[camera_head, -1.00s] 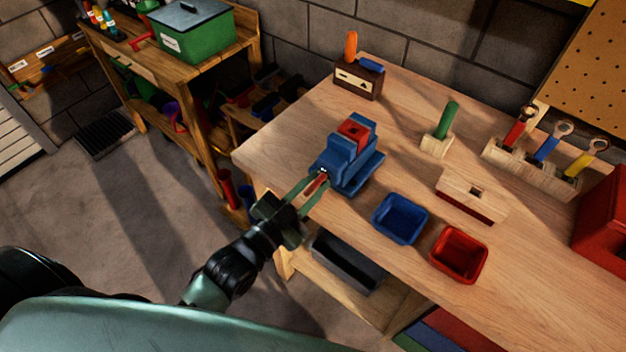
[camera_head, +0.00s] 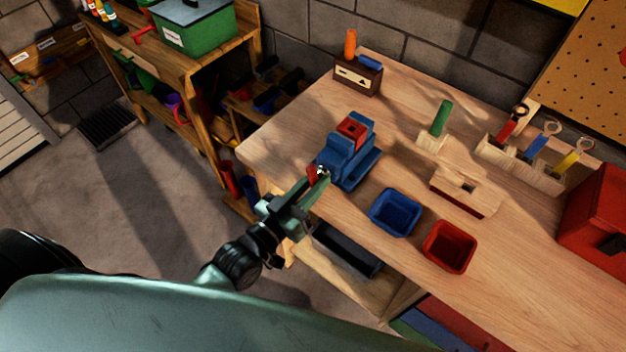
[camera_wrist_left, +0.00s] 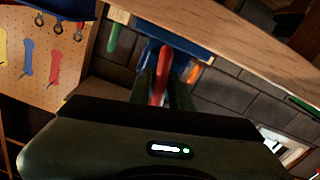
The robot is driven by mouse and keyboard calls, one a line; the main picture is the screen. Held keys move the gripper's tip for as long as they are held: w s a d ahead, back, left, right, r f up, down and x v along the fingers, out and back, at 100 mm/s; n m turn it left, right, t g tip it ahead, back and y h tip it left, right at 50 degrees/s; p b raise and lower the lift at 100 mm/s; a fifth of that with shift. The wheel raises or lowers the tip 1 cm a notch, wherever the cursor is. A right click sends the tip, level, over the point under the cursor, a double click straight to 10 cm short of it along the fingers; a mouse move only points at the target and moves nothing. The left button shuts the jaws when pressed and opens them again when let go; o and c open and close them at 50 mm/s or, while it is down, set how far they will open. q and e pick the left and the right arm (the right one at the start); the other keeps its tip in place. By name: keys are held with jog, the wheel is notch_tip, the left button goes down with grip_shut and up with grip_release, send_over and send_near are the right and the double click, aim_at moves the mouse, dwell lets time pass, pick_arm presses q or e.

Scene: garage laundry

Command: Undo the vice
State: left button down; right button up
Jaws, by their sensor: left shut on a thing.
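The blue vice (camera_head: 343,157) stands at the left edge of the wooden workbench. A red block (camera_head: 352,127) sits between its jaws at the top. The vice's red handle (camera_head: 312,174) sticks out at the front, over the bench edge. My left gripper (camera_head: 314,182) is shut on this handle. In the left wrist view the red handle (camera_wrist_left: 161,80) lies between the two fingers, with the blue vice (camera_wrist_left: 170,53) behind it. The fingers partly hide the handle. My right gripper is not in view.
A blue bin (camera_head: 395,212) and a red bin (camera_head: 449,246) sit right of the vice. A red toolbox (camera_head: 592,215) is at right.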

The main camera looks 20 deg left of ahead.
aim_at(311, 187)
pick_arm(q)
jog(key=shift+w+r, duration=0.15)
jog(key=shift+r, duration=0.1)
jog(key=c, duration=1.6)
grip_release()
jog(key=shift+c, duration=0.2)
jog(key=shift+o, duration=1)
jog(key=shift+d, duration=0.1)
jog(key=shift+w+f, duration=0.2)
jog(key=b+v, duration=0.2)
jog(key=v, duration=0.5)
jog(key=shift+d, duration=0.1)
jog(key=shift+s+a, duration=0.2)
jog(key=shift+s, duration=0.15)
